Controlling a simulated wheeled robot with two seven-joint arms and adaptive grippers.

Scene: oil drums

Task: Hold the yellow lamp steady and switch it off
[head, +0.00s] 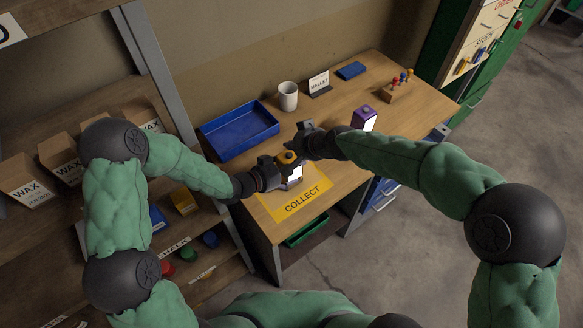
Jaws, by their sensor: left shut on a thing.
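The yellow lamp (288,158) stands on the wooden table, by the back edge of the yellow COLLECT mat (302,205). Its yellow top shows, and its front panel looks bright white. My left gripper (277,170) is shut on the yellow lamp from the left and hides part of its body. My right gripper (302,140) is just behind and to the right of the lamp's top, with its dark fingers close to it. I cannot tell whether they touch the lamp or whether they are open.
A purple lamp (364,117) with a bright panel stands to the right, near my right forearm. A blue tray (238,130), a white mug (288,96), a WALLET sign (319,83) and a blue box (351,70) are farther back. Shelves with WAX boxes (28,180) stand left.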

